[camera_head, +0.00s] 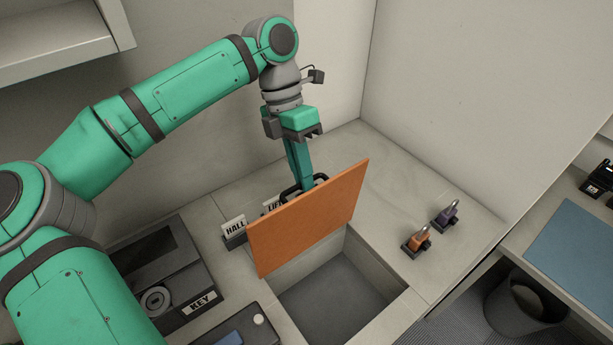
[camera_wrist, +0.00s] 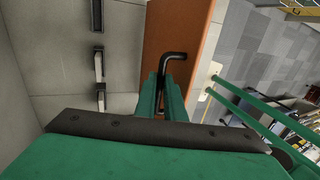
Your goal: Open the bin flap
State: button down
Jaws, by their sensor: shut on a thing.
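The bin flap (camera_head: 308,219) is an orange panel raised steeply above a square bin opening (camera_head: 340,290) in the counter. The opening below it is uncovered and looks empty. The flap also shows in the wrist view (camera_wrist: 182,28). A black bar handle (camera_wrist: 174,57) stands on the flap's far side. My gripper (camera_head: 305,184) is behind the flap and shut on this handle. In the wrist view the green fingers of my gripper (camera_wrist: 171,98) close around the handle. The flap hides part of the handle from the head camera.
Label holders reading HALL (camera_head: 234,228) and another partly hidden word stand behind the flap. A KEY box (camera_head: 170,280) is at left. Walls rise behind the counter.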

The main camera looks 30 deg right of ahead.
jog(key=shift+a+f, duration=0.1)
jog(key=shift+f, duration=0.05)
jog(key=c, duration=1.8)
grip_release()
jog(key=shift+c, duration=0.2)
jog(key=shift+r, duration=0.2)
jog(key=w+a+r, duration=0.2)
jog(key=w+r, duration=0.2)
jog(key=w, duration=0.9)
jog(key=shift+w+a+r, duration=0.15)
jog(key=shift+w+r, duration=0.05)
jog(key=shift+w, duration=0.15)
jog(key=shift+a, duration=0.1)
